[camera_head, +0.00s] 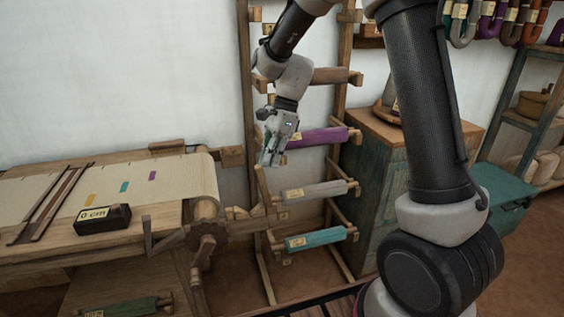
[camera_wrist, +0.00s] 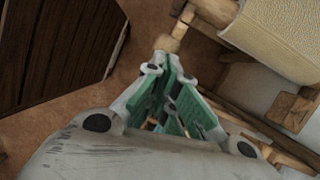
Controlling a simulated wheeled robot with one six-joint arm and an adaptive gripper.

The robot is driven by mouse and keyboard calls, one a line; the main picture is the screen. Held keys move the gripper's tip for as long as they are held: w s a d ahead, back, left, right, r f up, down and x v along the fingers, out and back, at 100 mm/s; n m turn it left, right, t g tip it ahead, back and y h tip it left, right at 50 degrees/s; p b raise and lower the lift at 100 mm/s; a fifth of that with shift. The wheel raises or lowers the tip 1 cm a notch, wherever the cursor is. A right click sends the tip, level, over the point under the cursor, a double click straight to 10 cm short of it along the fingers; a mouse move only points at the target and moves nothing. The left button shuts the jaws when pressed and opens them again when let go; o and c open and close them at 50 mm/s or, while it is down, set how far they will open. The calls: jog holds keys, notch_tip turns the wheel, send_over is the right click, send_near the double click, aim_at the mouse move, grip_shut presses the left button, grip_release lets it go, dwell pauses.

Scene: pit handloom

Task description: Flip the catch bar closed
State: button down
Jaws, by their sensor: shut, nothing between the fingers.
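My gripper (camera_head: 268,160) is shut and empty, pointing down beside the right end of the loom. In the wrist view its fingertips (camera_wrist: 160,62) meet just below a light wooden bar end (camera_wrist: 178,32); I cannot tell whether they touch it. In the head view a short, slanted wooden bar (camera_head: 262,187) stands just under the fingertips, between loom and roller rack. It may be the catch bar, but I cannot tell for sure. A dark ratchet wheel (camera_head: 208,243) and a thin upright lever (camera_head: 148,238) sit on the loom's near right side.
The loom (camera_head: 60,255) carries cream cloth (camera_head: 180,172) and a black "0 cm" block (camera_head: 103,219). A rack (camera_head: 245,90) behind my gripper holds purple (camera_head: 320,137), grey (camera_head: 315,191) and teal (camera_head: 318,238) rollers. A green cabinet (camera_head: 372,195) stands to the right.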

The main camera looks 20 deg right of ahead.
jog(key=a+f+h, duration=0.2)
jog(key=a+h, duration=0.2)
jog(key=a+f+h, duration=0.3)
jog(key=a+h, duration=0.1)
jog(key=a, duration=0.1)
jog(key=a+f+h, duration=0.2)
jog(key=a+h, duration=0.2)
jog(key=a, duration=0.1)
jog(key=shift+f+m+h, duration=0.25)
jog(key=shift+m+h, duration=0.05)
jog(key=shift+m, duration=0.1)
jog(key=shift+a+f, duration=0.3)
jog(key=shift+f, duration=0.35)
jog(key=shift+a+f, duration=0.3)
jog(key=shift+f, duration=0.35)
